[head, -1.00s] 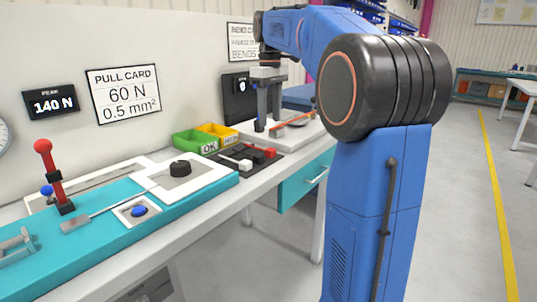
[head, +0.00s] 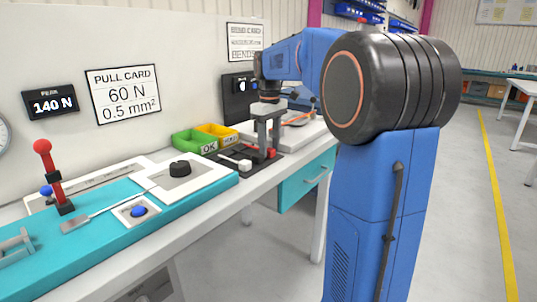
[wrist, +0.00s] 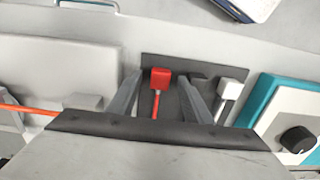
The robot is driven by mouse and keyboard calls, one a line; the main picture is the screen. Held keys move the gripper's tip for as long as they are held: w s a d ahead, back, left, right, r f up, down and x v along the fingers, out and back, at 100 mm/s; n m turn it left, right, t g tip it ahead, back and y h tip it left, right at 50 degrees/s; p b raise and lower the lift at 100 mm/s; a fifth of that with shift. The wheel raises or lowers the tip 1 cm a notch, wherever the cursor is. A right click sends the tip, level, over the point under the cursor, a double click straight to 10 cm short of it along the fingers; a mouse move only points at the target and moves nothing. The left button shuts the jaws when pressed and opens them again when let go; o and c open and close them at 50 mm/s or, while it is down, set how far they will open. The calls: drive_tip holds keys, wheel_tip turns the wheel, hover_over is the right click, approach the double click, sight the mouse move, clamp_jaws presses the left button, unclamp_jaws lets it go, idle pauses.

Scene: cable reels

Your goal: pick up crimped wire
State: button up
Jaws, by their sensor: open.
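A red wire with a red block end (wrist: 160,78) lies on a dark tray (wrist: 178,62) in the wrist view. My gripper (wrist: 159,84) is open, with one finger on each side of the red wire; the jaws have not closed on it. In the head view my gripper (head: 263,151) is low over the dark tray (head: 235,151), by the red end (head: 271,153). A white-ended wire (wrist: 230,90) lies to the right, outside the right finger. A dark block (wrist: 198,79) is partly hidden by that finger. Whether the fingers touch anything is unclear.
Green (head: 194,143) and yellow (head: 217,131) bins stand behind the tray. An orange rod (head: 296,119) on a pale fixture is to the right. A white plate with a black knob (head: 180,169) and a teal board (head: 160,212) are to the left.

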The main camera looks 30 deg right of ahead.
clamp_jaws()
drive_tip(key=shift+r, duration=0.1)
wheel_tip(320, 180, up, 15)
idle(1.2)
